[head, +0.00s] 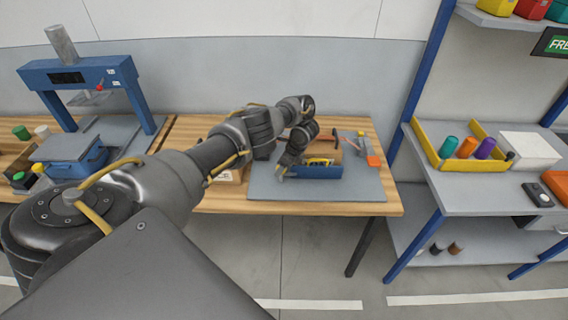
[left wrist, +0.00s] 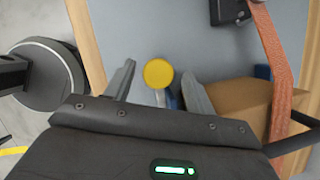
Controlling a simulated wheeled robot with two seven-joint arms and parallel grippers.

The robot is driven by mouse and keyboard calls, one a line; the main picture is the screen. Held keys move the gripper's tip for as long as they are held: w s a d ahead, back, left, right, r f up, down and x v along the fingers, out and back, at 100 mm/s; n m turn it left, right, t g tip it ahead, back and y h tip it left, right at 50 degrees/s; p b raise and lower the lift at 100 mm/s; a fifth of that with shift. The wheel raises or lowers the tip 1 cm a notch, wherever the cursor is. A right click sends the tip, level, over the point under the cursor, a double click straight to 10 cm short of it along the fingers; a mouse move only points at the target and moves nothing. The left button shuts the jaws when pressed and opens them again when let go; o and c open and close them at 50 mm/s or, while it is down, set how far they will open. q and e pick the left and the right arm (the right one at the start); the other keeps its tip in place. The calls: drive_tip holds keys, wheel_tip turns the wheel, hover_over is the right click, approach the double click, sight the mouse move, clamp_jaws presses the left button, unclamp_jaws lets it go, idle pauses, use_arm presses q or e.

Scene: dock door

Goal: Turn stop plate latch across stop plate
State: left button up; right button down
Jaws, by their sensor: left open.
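A yellow round knob (left wrist: 158,73) on a pale stem, which looks like the latch's handle, stands between the fingers of my left gripper (left wrist: 158,85) in the left wrist view. The fingers are open, with a gap on both sides of the knob. A blue part, perhaps the stop plate, shows just below the knob. In the head view my left gripper (head: 283,172) is low over the grey board, at the left end of a blue plate (head: 320,172). The gripper and arm hide the knob there. My right gripper is not in view.
A brown box (left wrist: 228,102) lies close right of the fingers, with an orange strap (left wrist: 278,60) across it. The grey board (head: 345,193) lies on a wooden bench. A blue press (head: 80,75) stands left; shelves stand right.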

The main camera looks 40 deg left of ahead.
use_arm(q)
drive_tip(key=shift+r, duration=0.1)
drive_tip(key=shift+r, duration=0.25)
drive_tip(key=p+v, duration=0.7)
drive_tip(key=v, duration=0.3)
drive_tip(key=shift+p, duration=0.35)
drive_tip(key=shift+w+d, duration=0.1)
